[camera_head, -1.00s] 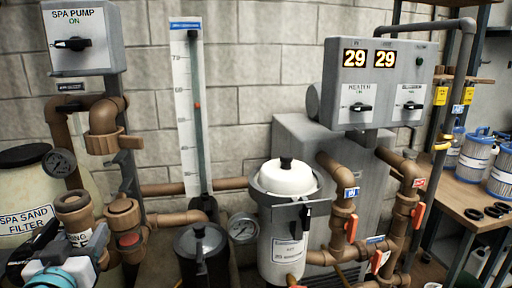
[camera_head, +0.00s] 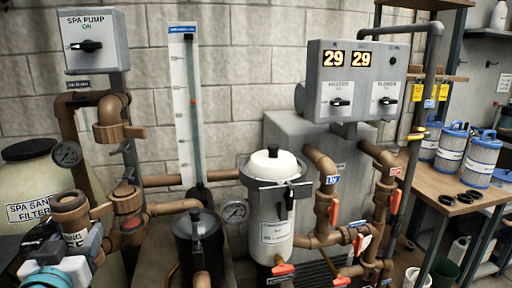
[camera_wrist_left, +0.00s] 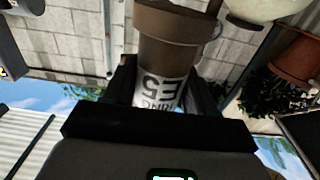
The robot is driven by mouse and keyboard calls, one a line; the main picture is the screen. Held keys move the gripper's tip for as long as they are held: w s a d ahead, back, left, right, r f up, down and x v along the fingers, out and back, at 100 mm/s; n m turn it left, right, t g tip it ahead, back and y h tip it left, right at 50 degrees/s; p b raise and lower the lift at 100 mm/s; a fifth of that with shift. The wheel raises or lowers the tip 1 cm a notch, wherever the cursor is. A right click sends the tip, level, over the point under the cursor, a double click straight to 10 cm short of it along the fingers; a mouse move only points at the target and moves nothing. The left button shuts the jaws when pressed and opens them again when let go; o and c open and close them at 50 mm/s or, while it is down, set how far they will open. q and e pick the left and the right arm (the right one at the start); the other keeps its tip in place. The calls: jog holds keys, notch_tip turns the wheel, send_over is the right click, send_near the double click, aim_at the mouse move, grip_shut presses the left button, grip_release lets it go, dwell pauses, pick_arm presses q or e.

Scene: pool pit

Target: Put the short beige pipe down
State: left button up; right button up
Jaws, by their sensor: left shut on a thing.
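The short beige pipe (camera_head: 70,212), brownish with a wider collar at its top and a white printed label, stands roughly upright at the lower left of the head view. My left gripper (camera_head: 76,243) is shut on its labelled lower part. In the left wrist view the pipe (camera_wrist_left: 172,50) sits between the dark fingers (camera_wrist_left: 160,92), its label reading upside down. The fingers and the gripper body hide part of the pipe's lower end. My right gripper is not in view.
Behind the pipe are a sand filter (camera_head: 30,178) and fixed brown plumbing (camera_head: 127,200). A dark lidded pot (camera_head: 198,240) and a white-lidded strainer (camera_head: 272,215) stand in the middle. A wooden bench (camera_head: 440,183) at right holds filter cartridges (camera_head: 450,150) and black rings, with bare wood in front.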

pick_arm(q)
jog(key=shift+s, duration=0.1)
jog(key=shift+w+d+f+p, duration=0.1)
jog(key=shift+w+d+p, duration=0.25)
jog(key=shift+p, duration=0.35)
jog(key=w+d+f+m+h+p, duration=0.25)
jog(key=d+f+p, duration=0.25)
jog(key=d+f, duration=0.3)
jog(key=w+d+f+m+h+p, duration=0.1)
jog(key=w+d+f+h+p, duration=0.25)
jog(key=f, duration=0.75)
jog(key=s+d+r+y, duration=0.1)
jog(key=s+r, duration=0.4)
jog(key=r, duration=0.1)
jog(key=shift+s+d+r+n+t+y+p, duration=0.2)
jog(key=shift+d+n+t+y+p, duration=0.15)
jog(key=shift+p, duration=0.1)
